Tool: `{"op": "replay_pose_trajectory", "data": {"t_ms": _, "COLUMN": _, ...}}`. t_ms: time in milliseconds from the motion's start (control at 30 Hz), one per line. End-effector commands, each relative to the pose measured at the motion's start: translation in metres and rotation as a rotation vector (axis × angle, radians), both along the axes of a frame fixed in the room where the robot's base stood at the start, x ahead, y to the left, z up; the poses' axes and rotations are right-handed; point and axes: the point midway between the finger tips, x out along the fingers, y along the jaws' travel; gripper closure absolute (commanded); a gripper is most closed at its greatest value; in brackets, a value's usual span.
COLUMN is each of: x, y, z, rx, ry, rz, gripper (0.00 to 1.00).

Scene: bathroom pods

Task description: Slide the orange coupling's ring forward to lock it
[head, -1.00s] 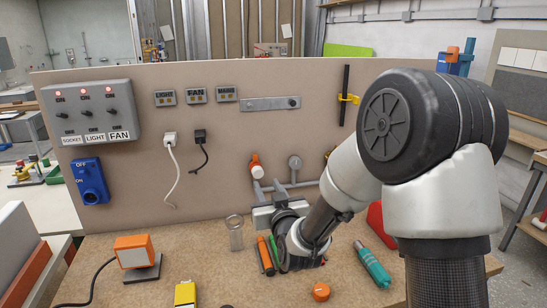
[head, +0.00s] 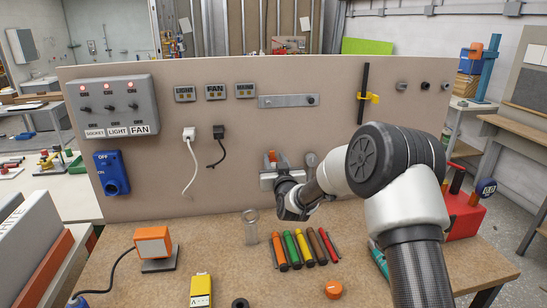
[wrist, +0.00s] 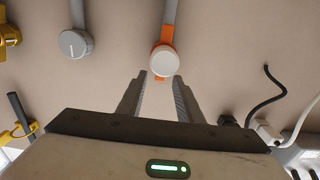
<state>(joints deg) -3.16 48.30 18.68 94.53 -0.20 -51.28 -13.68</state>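The orange coupling (head: 272,156) is on grey piping on the upright board, partly hidden behind my gripper in the head view. In the wrist view the coupling (wrist: 161,50) shows an orange ring around a grey pipe, with a round white end facing the camera. My gripper (wrist: 159,77) points at the board, with its two fingers apart and an empty gap between them. The coupling's white end is just beyond the fingertips, roughly in line with the gap. I cannot tell whether the fingers touch it.
A grey round-capped pipe (wrist: 75,43) is beside the coupling. Black and white plugs (head: 218,132) are on the board to the left. Several coloured cylinders (head: 304,248), a clear glass tube (head: 251,227) and an orange knob (head: 333,289) are on the bench below.

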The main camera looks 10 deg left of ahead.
Motion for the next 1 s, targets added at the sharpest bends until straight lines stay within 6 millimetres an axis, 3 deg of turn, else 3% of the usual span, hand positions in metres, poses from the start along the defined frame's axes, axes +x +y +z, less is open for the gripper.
{"op": "replay_pose_trajectory", "data": {"t_ms": 200, "x": 0.017, "y": 0.005, "z": 0.0, "rx": 0.001, "ry": 0.0, "rz": 0.0, "gripper": 0.67}}
{"op": "replay_pose_trajectory", "data": {"t_ms": 467, "x": 0.018, "y": 0.006, "z": 0.0, "rx": 0.0, "ry": 0.0, "rz": 0.001, "gripper": 0.67}}
{"op": "replay_pose_trajectory", "data": {"t_ms": 500, "x": 0.018, "y": 0.006, "z": 0.0, "rx": 0.0, "ry": 0.0, "rz": 0.001, "gripper": 0.69}}
{"op": "replay_pose_trajectory", "data": {"t_ms": 700, "x": 0.018, "y": 0.006, "z": 0.0, "rx": 0.0, "ry": 0.0, "rz": 0.0, "gripper": 1.0}}
{"op": "replay_pose_trajectory", "data": {"t_ms": 1000, "x": 0.015, "y": 0.005, "z": -0.002, "rx": -0.001, "ry": -0.001, "rz": 0.001, "gripper": 1.0}}
